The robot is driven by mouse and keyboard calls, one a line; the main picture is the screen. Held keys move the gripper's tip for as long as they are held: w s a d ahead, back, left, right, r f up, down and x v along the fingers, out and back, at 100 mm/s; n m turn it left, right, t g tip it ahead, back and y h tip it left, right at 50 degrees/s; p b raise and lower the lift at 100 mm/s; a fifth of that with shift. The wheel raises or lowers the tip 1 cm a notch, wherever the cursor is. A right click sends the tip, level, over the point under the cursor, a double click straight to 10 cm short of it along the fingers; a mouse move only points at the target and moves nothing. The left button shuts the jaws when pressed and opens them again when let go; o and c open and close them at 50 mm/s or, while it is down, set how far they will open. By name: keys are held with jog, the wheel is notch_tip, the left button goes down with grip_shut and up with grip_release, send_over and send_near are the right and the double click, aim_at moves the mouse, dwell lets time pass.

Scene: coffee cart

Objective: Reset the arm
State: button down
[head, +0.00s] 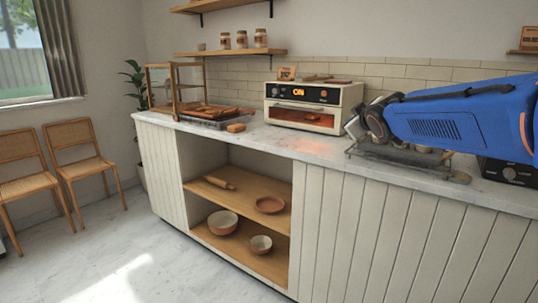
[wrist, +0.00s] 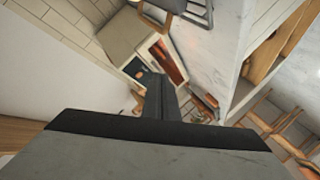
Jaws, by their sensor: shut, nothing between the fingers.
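My blue arm (head: 460,118) reaches in from the right in the head view, above the right part of the counter. Its dark joint is at the left end, in front of the wall and just right of the oven. I cannot make out the fingers in the head view. In the wrist view my gripper (wrist: 160,84) shows as a dark, narrow pair of fingers pressed together, with nothing between them. The fingers overlap the oven in that picture, but I see no contact.
The marble counter (head: 275,137) carries a lit oven (head: 312,107) reading ON, a wooden display case (head: 160,89), and a tray with baked goods. A metal rack (head: 455,177) lies under my arm. Bowls and a rolling pin rest on shelves below. Chairs (head: 85,160) stand left; floor in front is clear.

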jog(key=s+f+m+g, duration=0.2)
jog(key=s+f, duration=0.7)
jog(key=s, duration=0.6)
jog(key=s+d+f+m+g, duration=0.1)
jog(key=s+f+m+g, duration=0.2)
jog(key=s+f, duration=0.7)
jog(key=s+d+f+m+g, duration=0.1)
jog(key=s+f+m+g, duration=0.2)
jog(key=s+f, duration=0.6)
jog(key=s+g, duration=0.2)
jog(key=s, duration=0.9)
jog(key=shift+s+d+f, duration=0.15)
jog(key=shift+d+f, duration=0.05)
jog(key=shift+f, duration=0.2)
